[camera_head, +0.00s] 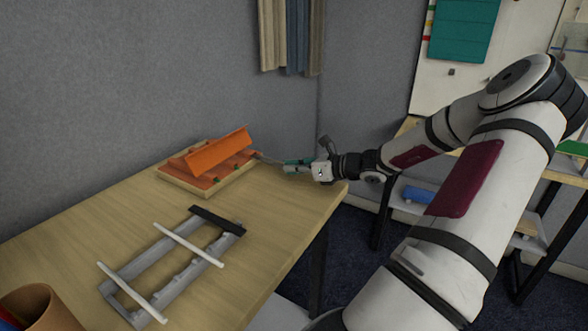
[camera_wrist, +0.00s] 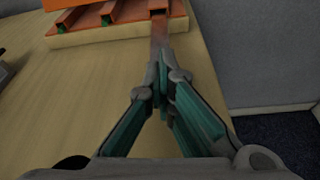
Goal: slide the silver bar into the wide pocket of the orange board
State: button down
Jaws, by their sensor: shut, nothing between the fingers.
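The orange board (camera_head: 205,178) lies on a pale wooden base at the far end of the table, with a raised, slanted orange panel over it. In the wrist view the board (camera_wrist: 126,10) shows several side-by-side channels. The silver bar (camera_wrist: 160,36) runs from the rightmost visible channel toward my gripper (camera_wrist: 161,68). Its far end is hidden in or under the board, and I cannot tell how deep it goes. In the head view the bar (camera_head: 266,158) sticks out to the right of the board. My gripper (camera_head: 284,163) is shut and empty, its fingertips at or close to the bar's near end.
A grey rack (camera_head: 165,266) with two white rods lies on the table nearer to me. A brown cup (camera_head: 45,309) stands at the near left corner. A grey wall is behind the table, and the table's right edge lies below my gripper.

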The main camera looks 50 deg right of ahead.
jog(key=shift+w+a+f, duration=0.15)
jog(key=shift+w+a, duration=0.05)
jog(key=shift+w, duration=0.25)
jog(key=shift+s+d+p, duration=0.15)
jog(key=shift+s+p, duration=0.4)
jog(key=shift+s, duration=0.35)
jog(key=shift+s+d+p, duration=0.15)
jog(key=shift+s+p, duration=0.35)
jog(key=shift+s, duration=0.35)
jog(key=v, duration=1.1)
jog(key=shift+s, duration=0.15)
